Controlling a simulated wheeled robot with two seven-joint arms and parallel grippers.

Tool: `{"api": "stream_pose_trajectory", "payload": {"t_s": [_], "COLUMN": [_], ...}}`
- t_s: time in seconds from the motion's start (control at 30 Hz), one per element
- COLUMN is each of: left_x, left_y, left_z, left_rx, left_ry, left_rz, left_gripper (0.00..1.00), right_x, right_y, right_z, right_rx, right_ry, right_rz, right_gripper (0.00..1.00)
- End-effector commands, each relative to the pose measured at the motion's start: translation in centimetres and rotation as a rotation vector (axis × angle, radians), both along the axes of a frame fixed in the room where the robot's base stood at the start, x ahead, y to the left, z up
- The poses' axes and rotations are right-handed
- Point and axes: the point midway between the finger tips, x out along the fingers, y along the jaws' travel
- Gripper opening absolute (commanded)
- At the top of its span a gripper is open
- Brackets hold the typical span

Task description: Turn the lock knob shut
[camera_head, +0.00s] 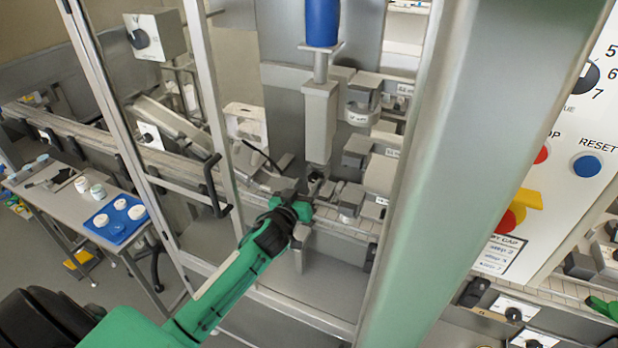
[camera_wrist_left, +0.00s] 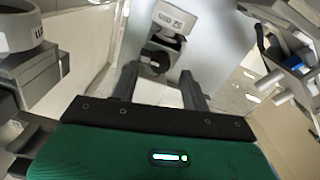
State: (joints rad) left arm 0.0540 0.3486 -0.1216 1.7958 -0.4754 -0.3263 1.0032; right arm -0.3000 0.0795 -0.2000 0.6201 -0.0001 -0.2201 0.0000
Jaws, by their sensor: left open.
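In the left wrist view a dark round knob (camera_wrist_left: 154,60), which looks like the lock knob, sits on a small grey block with a printed label (camera_wrist_left: 168,20). My left gripper (camera_wrist_left: 158,84) is open, with one black finger on each side of the view below the knob. The knob appears ahead of the gap, and I see no contact. In the head view my left gripper (camera_head: 303,197) reaches inside the machine frame, beside the grey blocks under the blue cylinder (camera_head: 322,22). There I cannot clearly separate the knob from the dark parts around the gripper.
A thick metal post (camera_head: 425,170) stands right of my left arm, and a thinner post (camera_head: 207,90) stands left. A control panel with a blue reset button (camera_head: 587,166) is at the right. A table with a blue tray (camera_head: 116,229) stands at the left.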

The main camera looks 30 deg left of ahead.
Motion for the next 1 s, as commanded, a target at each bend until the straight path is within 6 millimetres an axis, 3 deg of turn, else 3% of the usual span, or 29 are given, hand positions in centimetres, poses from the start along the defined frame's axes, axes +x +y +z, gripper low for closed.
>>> {"api": "stream_pose_trajectory", "payload": {"t_s": [0.2,0.57,0.8,1.0], "left_x": [2.1,2.5,2.4,2.4], "left_y": [0.1,0.1,0.1,0.1], "left_z": [0.1,-0.1,-0.1,-0.1], "left_rx": [-0.001,-0.001,-0.001,0.006], "left_ry": [0.0,0.001,0.001,0.001], "left_rz": [0.0,0.0,0.0,0.0], "left_gripper": [0.47,0.47,0.04,0.02], "right_x": [0.0,0.0,0.0,0.0], "right_y": [0.0,0.0,0.0,0.0], "right_z": [0.8,0.8,0.8,0.8], "right_rx": [0.0,0.0,0.0,0.0], "right_ry": [0.0,0.0,0.0,0.0], "right_rz": [0.0,0.0,0.0,0.0], "right_gripper": [0.73,0.73,0.73,0.73]}}
